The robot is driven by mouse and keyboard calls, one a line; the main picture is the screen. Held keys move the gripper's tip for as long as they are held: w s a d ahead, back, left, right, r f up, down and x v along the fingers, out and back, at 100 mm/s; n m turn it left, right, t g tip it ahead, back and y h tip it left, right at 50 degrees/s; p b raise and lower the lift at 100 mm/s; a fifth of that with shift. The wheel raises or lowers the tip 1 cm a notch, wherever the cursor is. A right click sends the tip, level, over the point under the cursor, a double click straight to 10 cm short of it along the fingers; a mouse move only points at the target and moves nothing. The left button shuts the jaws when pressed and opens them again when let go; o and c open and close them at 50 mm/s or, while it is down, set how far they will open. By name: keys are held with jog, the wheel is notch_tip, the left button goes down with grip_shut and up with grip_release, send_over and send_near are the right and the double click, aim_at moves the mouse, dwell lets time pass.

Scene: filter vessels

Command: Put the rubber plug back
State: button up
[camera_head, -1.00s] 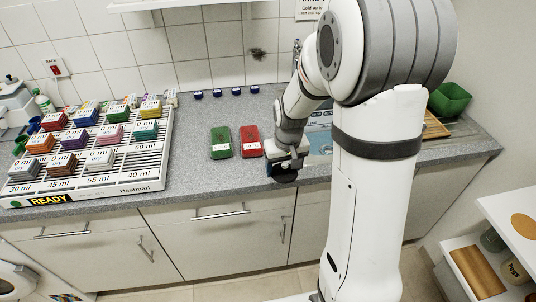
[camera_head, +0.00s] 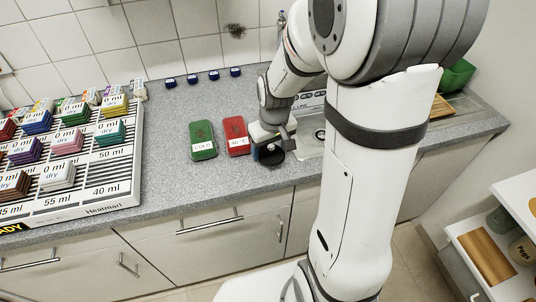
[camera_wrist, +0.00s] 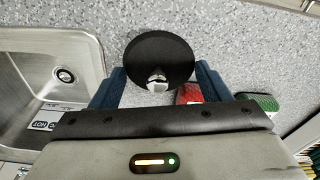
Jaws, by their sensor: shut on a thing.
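The rubber plug (camera_wrist: 158,55) is a black round disc with a small metal fitting at its near edge. My gripper (camera_wrist: 158,84) is shut on it, with a blue finger on each side. In the head view the plug (camera_head: 270,157) is dark, held by my gripper (camera_head: 272,143) near the counter's front, left of the sink (camera_head: 311,140). In the wrist view the steel sink (camera_wrist: 35,75) lies to the left, with its round drain (camera_wrist: 64,76) in the basin floor. The plug is apart from the drain. My arm hides part of the sink in the head view.
A green pad (camera_head: 203,141) and a red pad (camera_head: 235,136) lie on the counter left of my gripper. A large rack (camera_head: 95,160) of coloured vessels stands at the left. Several blue caps (camera_head: 191,78) line the wall. A green bin (camera_head: 457,76) is at the right.

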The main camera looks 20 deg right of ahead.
aim_at(271, 151)
notch_tip(271, 151, down, 3)
jog(key=shift+f, duration=0.15)
jog(key=o, duration=1)
jog(key=r, duration=0.3)
jog(key=s+r, duration=0.1)
jog(key=r, duration=0.6)
jog(key=shift+s+d+r, duration=0.1)
jog(key=shift+s+r, duration=0.1)
jog(key=shift+r, duration=0.2)
jog(key=s+r, duration=0.2)
jog(key=s, duration=0.2)
jog(key=s+r+m+t, duration=0.1)
jog(key=s+r, duration=0.1)
jog(key=s, duration=0.2)
jog(key=s+r+m, duration=0.1)
jog(key=s, duration=0.4)
jog(key=shift+a+r+t, duration=0.25)
jog(key=shift+r+t, duration=0.05)
jog(key=shift+r, duration=0.1)
